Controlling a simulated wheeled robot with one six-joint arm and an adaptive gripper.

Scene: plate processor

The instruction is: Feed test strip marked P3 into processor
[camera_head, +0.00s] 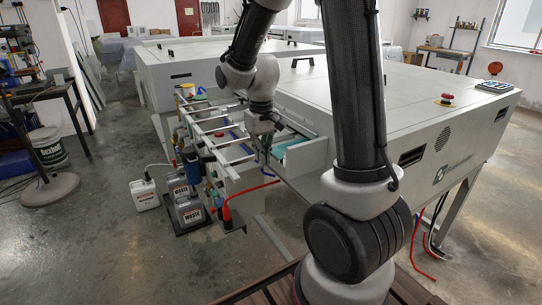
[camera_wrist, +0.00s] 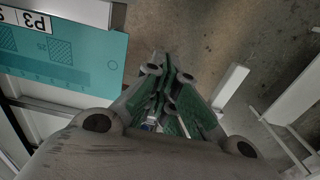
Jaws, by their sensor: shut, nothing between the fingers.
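The test strip is a flat teal plate with a white label reading P3, upside down in the wrist view (camera_wrist: 85,68), at the upper left. In the head view a teal edge (camera_head: 285,147) shows at the processor's feed side, partly blocked by my arm. The processor (camera_head: 430,100) is the large light grey machine on legs at the right. My gripper (camera_head: 262,158) points down beside the strip, over the rack side. In the wrist view its green-padded fingers (camera_wrist: 168,72) are shut and empty, to the right of the strip and apart from it in the picture.
A rack of white rails (camera_head: 228,145) with bottles stands left of the processor. Grey waste canisters (camera_head: 190,210) and a white jug (camera_head: 145,194) stand on the floor below. A second grey machine (camera_head: 180,60) is behind. A red emergency button (camera_head: 446,99) sits on the processor. Floor at front left is clear.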

